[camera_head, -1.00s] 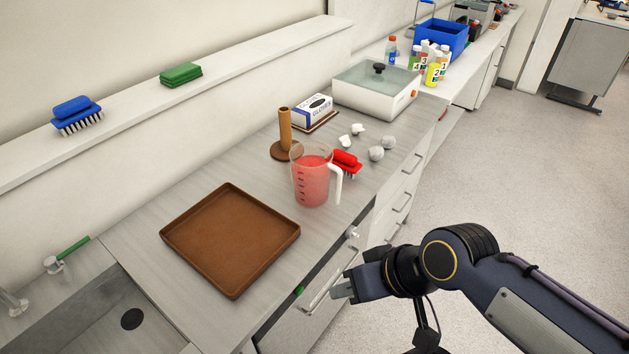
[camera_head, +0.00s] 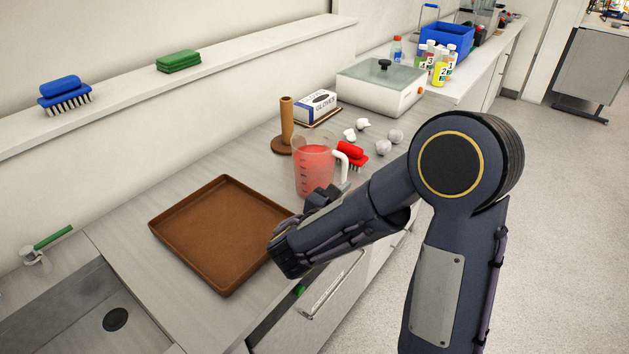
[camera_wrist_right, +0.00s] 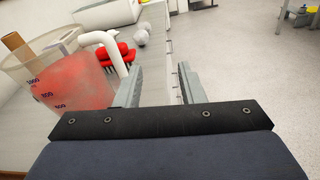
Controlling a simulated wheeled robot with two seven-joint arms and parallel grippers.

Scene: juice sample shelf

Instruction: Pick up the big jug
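The big jug (camera_head: 314,160) is clear with a white handle and holds red liquid. It stands upright on the counter behind the brown tray (camera_head: 178,238). My right arm reaches over the counter's front edge, and its gripper is mostly hidden behind the wrist in the head view, close to the jug's lower front. In the right wrist view, my right gripper (camera_wrist_right: 162,80) is open with nothing between its fingers. The jug (camera_wrist_right: 75,82) is left of the fingers there, its white handle (camera_wrist_right: 112,50) just beyond the left finger. My left gripper is not in view.
A red brush (camera_head: 352,154) lies right behind the jug. A brown paper-towel stand (camera_head: 287,122) is behind left. Several crumpled white balls, a glove box (camera_head: 314,107) and a white lidded bath (camera_head: 380,90) are farther back. A sink (camera_head: 95,315) is front left.

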